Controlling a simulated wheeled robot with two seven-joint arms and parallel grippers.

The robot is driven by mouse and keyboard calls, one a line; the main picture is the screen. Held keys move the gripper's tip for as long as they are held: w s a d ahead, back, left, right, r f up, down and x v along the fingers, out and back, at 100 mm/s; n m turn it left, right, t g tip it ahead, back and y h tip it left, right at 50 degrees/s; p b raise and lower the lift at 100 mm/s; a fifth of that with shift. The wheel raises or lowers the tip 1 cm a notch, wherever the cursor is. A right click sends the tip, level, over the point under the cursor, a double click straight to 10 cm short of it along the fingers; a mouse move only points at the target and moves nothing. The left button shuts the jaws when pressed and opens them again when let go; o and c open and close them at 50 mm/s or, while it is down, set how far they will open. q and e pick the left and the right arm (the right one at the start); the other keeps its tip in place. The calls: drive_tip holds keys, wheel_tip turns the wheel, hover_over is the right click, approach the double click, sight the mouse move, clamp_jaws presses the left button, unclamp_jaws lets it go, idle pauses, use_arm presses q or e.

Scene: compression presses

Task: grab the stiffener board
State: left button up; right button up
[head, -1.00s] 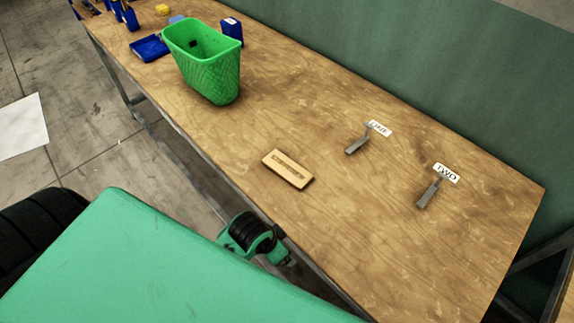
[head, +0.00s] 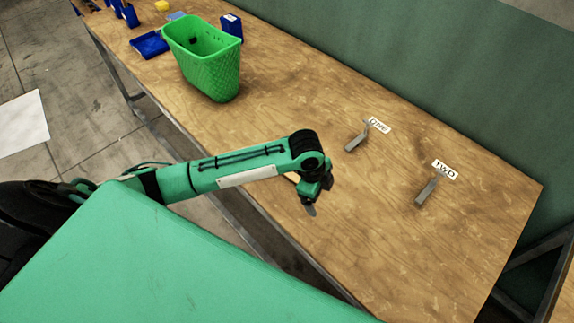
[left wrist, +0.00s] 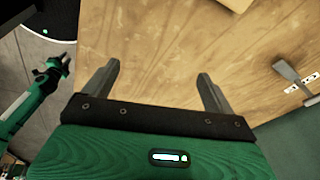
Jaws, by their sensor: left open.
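The stiffener board is hidden behind my left arm in the head view. In the left wrist view, a tan edge at the top, probably the board (left wrist: 236,4), lies on the table ahead of the fingers and to the right of their middle. My left gripper (head: 309,209) is above the table near its front edge. In the left wrist view its two fingers (left wrist: 158,74) are apart with nothing between them. A green arm at the left of that view ends in what looks like my right gripper (left wrist: 62,62), too small to read.
The wooden table (head: 400,245) holds two grey metal levers (head: 355,141) (head: 427,189) with white labels. A green basket (head: 208,75) stands farther back, by blue bins (head: 150,44). A green wall (head: 450,80) runs behind.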

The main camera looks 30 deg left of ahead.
use_arm(q)
wheel_tip(320, 180, up, 3)
drive_tip(key=m+y, duration=0.2)
hover_over(293, 176)
drive_tip(key=d, duration=0.4)
drive_tip(key=w+a+r+g, duration=0.1)
drive_tip(key=w+a+r, duration=0.25)
drive_tip(key=a, duration=0.45)
drive_tip(key=shift+m+y, duration=0.3)
drive_tip(key=f+p, duration=0.1)
drive_tip(key=f, duration=0.3)
drive_tip(key=f+p, duration=0.1)
drive_tip(key=f, duration=0.2)
drive_tip(key=shift+s+f+p, duration=0.2)
drive_tip(key=shift+f+p, duration=0.1)
drive_tip(key=shift+f, duration=0.05)
drive_tip(key=shift+d+f+p, duration=0.1)
drive_tip(key=shift+f+p, duration=0.3)
drive_tip(key=shift+p, duration=0.1)
wheel_tip(293, 176, down, 3)
drive_tip(key=shift+f+p, duration=0.15)
drive_tip(key=shift+p, duration=0.65)
drive_tip(key=shift+w+f, duration=0.1)
drive_tip(key=shift+f, duration=0.5)
drive_tip(key=c, duration=1.1)
